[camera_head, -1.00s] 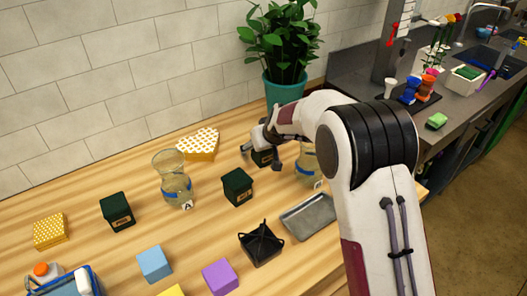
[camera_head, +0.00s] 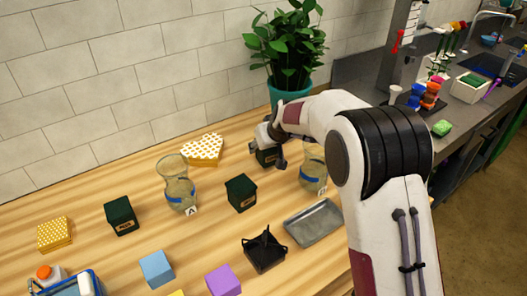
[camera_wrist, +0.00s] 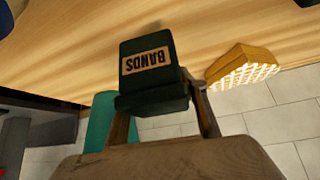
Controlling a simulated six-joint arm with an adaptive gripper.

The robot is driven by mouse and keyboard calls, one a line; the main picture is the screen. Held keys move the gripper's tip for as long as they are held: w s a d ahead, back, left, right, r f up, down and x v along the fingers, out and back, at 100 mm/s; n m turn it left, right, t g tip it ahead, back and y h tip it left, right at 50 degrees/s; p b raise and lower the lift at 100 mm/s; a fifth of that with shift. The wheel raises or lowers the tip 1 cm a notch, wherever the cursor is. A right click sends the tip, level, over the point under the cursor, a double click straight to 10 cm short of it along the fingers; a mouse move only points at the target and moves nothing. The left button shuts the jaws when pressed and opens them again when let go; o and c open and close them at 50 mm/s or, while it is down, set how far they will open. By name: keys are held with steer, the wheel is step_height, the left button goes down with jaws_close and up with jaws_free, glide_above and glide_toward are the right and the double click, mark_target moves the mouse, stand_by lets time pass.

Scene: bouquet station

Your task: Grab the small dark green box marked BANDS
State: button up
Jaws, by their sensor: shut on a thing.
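The small dark green box marked BANDS (camera_wrist: 146,62) is between the fingers of my gripper (camera_wrist: 160,106) in the wrist view, its label facing the camera. My gripper is shut on it, one finger at each side. In the head view the box (camera_head: 267,158) shows only partly below my gripper (camera_head: 266,148), near the back of the wooden table. I cannot tell whether its base touches the table.
A similar dark green box (camera_head: 241,194) stands in front, another (camera_head: 121,215) further left. Glass vase A (camera_head: 177,186) is to the left and a second vase (camera_head: 314,172) close on the right.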

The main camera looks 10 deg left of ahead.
steer(key=shift+r, duration=3.6)
